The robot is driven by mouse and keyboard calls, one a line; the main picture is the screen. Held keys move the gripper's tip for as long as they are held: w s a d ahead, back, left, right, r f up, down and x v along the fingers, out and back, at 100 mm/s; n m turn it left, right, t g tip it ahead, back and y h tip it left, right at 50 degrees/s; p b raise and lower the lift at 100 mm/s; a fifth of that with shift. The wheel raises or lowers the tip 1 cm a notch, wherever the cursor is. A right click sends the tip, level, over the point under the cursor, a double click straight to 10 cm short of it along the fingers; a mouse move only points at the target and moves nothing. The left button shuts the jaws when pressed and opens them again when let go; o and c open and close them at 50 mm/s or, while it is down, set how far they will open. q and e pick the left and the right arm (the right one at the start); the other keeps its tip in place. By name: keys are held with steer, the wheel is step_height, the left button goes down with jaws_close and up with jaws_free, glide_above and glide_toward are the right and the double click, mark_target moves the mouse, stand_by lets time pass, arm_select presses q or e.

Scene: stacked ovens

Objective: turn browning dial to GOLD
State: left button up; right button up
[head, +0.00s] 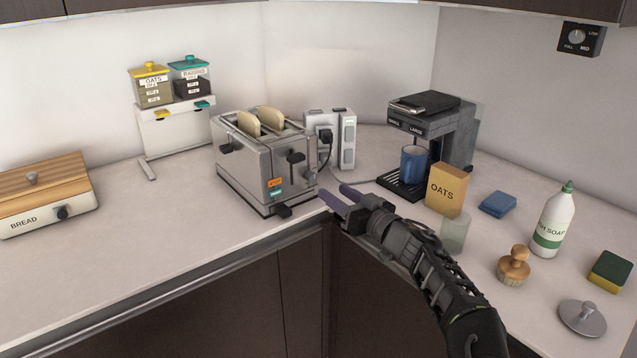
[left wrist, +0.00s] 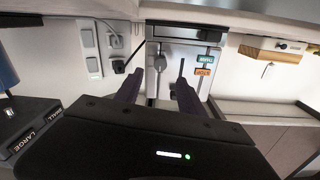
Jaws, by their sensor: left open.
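The silver toaster (head: 245,172) stands on the counter with two bread slices (head: 260,122) in its slots. It has dark levers, an orange label (head: 275,182) and a teal label on its end. I cannot make out a browning dial marked GOLD. My left gripper (head: 332,190) is open and empty, just right of the toaster and apart from it. In the left wrist view the toaster (left wrist: 178,62) lies beyond the two purple fingers (left wrist: 158,72), with the orange label (left wrist: 205,71) to their right. My right gripper is not in view.
A power strip (head: 347,138) with a plugged cord stands behind the toaster. A coffee machine (head: 432,112) with a blue mug, an oats box (head: 446,188) and a glass (head: 454,232) stand to the right. A bread box (head: 42,196) stands left; the counter before it is clear.

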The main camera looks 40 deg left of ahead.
mark_target(315, 179)
arm_select(q)
steer(key=p+x, duration=0.1)
steer(key=x, duration=0.6)
steer(key=shift+a+f, duration=0.1)
steer(key=shift+a, duration=0.25)
jaws_close()
stand_by(0.3)
